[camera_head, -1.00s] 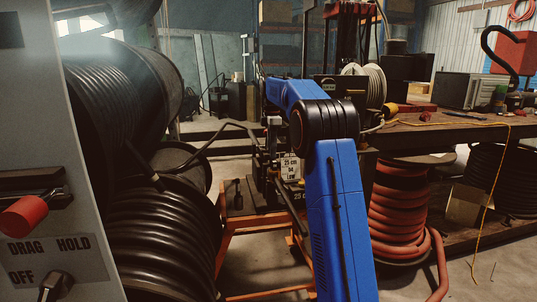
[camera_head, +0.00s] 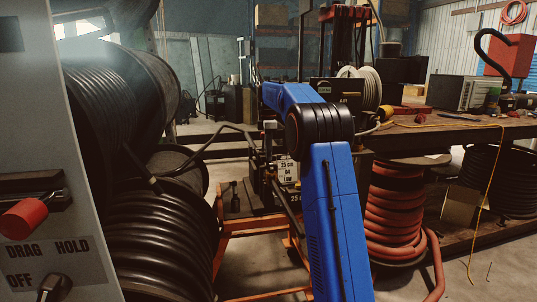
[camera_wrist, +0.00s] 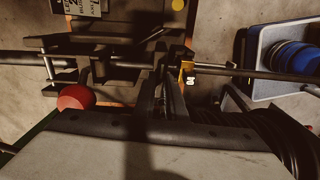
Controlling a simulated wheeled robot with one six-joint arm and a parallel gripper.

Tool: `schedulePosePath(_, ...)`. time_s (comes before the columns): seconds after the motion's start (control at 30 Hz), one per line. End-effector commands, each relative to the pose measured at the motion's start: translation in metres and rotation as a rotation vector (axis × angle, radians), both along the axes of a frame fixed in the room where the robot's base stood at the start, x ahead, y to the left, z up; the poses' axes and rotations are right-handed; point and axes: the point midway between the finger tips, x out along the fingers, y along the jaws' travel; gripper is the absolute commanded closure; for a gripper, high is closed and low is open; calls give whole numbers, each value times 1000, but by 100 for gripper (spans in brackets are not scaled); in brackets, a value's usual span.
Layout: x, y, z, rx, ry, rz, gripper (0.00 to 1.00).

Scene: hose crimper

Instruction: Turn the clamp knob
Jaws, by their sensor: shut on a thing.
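In the wrist view, the two dark fingers of my gripper (camera_wrist: 161,92) reach into the clamp assembly and are close together. They are shut on a small dark part, mostly hidden between them. I cannot make out its outline or whether it is the clamp knob. A long metal rod (camera_wrist: 250,73) runs crosswise by the fingertips, with a brass-coloured block (camera_wrist: 187,73) just right of them. A red ball knob (camera_wrist: 75,97) sits left of the fingers, apart from them. In the head view, the crimper stand (camera_head: 243,207) is partly behind my blue arm, and my gripper is hidden there.
Large black hose reels (camera_head: 160,240) stand at the left, beside a grey panel (camera_head: 60,190) with a red handle. A red hose coil (camera_head: 398,215) and a workbench (camera_head: 440,122) stand at the right. A blue item (camera_wrist: 292,58) lies in a tray in the wrist view.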

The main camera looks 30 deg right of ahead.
Motion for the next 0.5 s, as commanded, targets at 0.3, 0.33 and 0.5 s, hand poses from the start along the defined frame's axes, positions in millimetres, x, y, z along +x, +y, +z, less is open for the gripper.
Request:
schedulePosePath(0.3,0,0,0,0,-1,-237,100)
schedulePosePath(0.33,0,0,0,0,-1,-265,100)
schedulePosePath(0.5,0,0,0,-1,-1,-428,100)
